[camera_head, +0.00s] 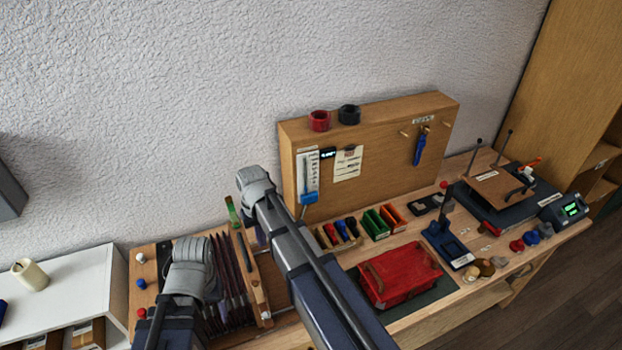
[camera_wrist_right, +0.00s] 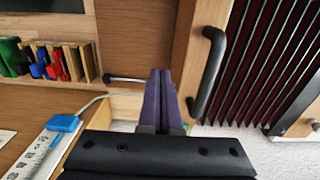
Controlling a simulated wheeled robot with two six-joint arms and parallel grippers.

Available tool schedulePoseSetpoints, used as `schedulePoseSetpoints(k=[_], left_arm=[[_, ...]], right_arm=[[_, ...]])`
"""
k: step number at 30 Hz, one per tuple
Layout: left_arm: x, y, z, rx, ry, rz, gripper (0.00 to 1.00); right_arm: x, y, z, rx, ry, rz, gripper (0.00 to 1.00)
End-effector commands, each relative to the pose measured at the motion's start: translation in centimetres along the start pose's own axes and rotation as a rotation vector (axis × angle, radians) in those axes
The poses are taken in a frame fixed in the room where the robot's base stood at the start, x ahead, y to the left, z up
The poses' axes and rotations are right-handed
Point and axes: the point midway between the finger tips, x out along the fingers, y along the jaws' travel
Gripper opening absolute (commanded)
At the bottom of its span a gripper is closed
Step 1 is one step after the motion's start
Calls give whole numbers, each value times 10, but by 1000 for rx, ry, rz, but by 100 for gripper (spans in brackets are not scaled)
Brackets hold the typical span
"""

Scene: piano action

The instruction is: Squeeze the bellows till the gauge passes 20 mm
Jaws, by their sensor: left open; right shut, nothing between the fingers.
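The bellows (camera_head: 231,272) has dark pleats and stands at the front left of the bench. Its pleats also show at the upper right of the right wrist view (camera_wrist_right: 268,55). A dark handle (camera_wrist_right: 209,72) is on its wooden end board (camera_head: 259,285). My right gripper (camera_wrist_right: 158,78) is shut and empty, just left of that handle in the wrist view. In the head view its arm hides most of it. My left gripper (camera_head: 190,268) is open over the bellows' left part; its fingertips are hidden. The gauge (camera_head: 308,172) is a white scale with a blue slider; its reading is too small.
A wooden back panel (camera_head: 378,125) stands behind. A red box (camera_head: 400,272), a rack of coloured pieces (camera_head: 383,221) and a dark blue stand (camera_head: 445,245) occupy the bench to the right. A white shelf (camera_head: 80,285) with a candle stands at the left.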

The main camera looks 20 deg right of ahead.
Motion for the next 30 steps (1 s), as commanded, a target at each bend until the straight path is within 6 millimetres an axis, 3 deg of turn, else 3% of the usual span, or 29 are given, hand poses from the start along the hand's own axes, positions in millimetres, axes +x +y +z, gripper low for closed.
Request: schedulePoseSetpoints(k=[14,30], left_arm=[[1,0,0,0,0,0,76],[26,2,-2,5,0,-1,76]], right_arm=[[1,0,0,0,0,0,0],[26,0,0,0,0,0,0]])
